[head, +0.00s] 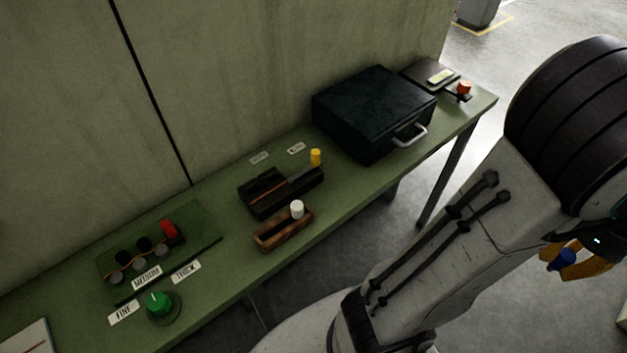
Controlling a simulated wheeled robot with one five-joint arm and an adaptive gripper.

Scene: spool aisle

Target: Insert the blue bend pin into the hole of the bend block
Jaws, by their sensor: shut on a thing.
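The blue bend pin (561,260) is in my gripper (578,262) at the right edge of the head view. The orange fingers are shut on it, away from the bench and to the right of it. Part of the gripper is cut off by the frame edge. A dark grooved block (268,203) with a yellow peg (315,157) at its right end sits mid-bench; it may be the bend block. A small brown wooden block (272,238) with a white peg (297,209) lies in front of it. I cannot make out an empty hole in either.
The green bench (225,286) runs along a concrete wall. A dark case (372,108) with a handle stands right of the blocks. A green board (205,232) with a red peg (168,230), several dark and grey knobs, labels and a green knob (158,303) lie left.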

